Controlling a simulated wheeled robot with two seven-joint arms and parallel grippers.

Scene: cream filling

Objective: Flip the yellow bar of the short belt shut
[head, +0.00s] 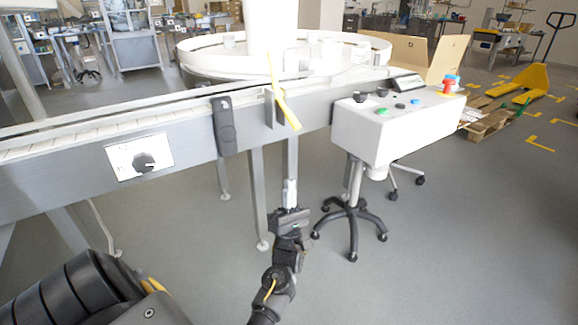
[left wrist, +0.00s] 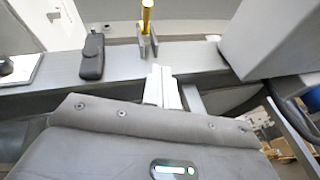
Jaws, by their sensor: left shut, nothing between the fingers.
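The yellow bar (head: 284,101) sits at the front side of the belt (head: 60,143). It is tilted, its upper end over the belt and its lower end sticking out past the grey side rail, beside a small metal bracket (head: 269,108). In the left wrist view the yellow bar (left wrist: 147,15) rises from its bracket (left wrist: 147,45) at the top of the picture. My left gripper (head: 290,184) is shut and empty, below and in front of the rail, apart from the bar. Its pale fingertips show in the left wrist view (left wrist: 162,72). My right gripper is not in view.
A white control box (head: 385,130) with buttons stands right of the bar on a wheeled stand. A dark handle-like part (head: 224,126) and a dial plate (head: 140,157) are on the rail to the left. A round white table (head: 205,58) is behind. The floor in front is clear.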

